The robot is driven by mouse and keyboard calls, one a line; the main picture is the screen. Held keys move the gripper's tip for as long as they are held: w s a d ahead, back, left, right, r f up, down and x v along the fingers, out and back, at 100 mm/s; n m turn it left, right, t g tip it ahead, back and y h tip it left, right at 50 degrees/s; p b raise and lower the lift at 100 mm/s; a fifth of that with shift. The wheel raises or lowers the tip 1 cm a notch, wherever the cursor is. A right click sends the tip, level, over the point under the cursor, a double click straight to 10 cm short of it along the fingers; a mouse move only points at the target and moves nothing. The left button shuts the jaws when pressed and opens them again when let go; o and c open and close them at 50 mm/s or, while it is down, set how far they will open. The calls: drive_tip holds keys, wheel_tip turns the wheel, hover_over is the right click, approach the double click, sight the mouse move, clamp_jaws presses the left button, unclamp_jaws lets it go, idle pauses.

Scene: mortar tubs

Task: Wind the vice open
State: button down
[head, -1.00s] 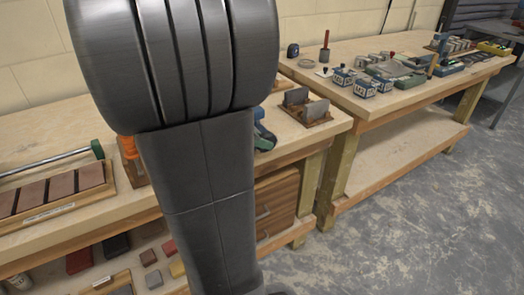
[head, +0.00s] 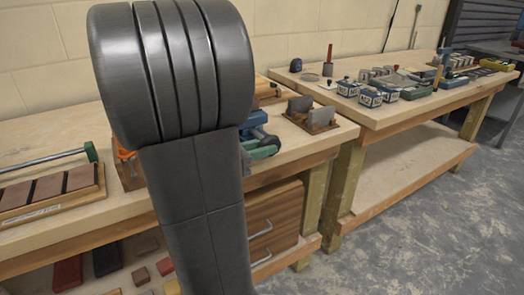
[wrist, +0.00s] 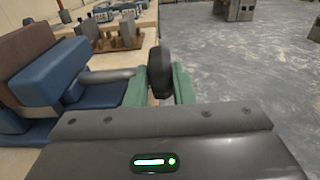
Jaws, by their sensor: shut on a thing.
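The vice's blue jaw block (wrist: 52,70) fills the left of the wrist view, with a brown pad beside it. A grey screw rod (wrist: 108,76) runs from the blue block towards my gripper. My gripper (wrist: 160,84) has its two green fingers closed on the dark handle (wrist: 160,72) at the rod's end, one finger on each side. In the head view, part of the blue vice (head: 254,119) shows just right of my arm, on the bench. My arm hides the rest, and the grip cannot be made out clearly there.
A wooden stand with grey plates (head: 310,113) sits right of the vice. An orange clamp (head: 127,162) and a tray of brown blocks (head: 50,192) lie to the left. Small tubs (head: 370,97) stand on the second bench (head: 350,122).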

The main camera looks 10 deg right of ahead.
drive_tip(key=shift+w+a+r, duration=0.1)
drive_tip(key=shift+w, duration=0.05)
drive_tip(key=c, duration=1.3)
unclamp_jaws()
drive_tip(key=shift+w, duration=0.1)
drive_tip(key=shift+o, duration=0.2)
drive_tip(key=p+v, duration=0.2)
drive_tip(key=v, duration=1.2)
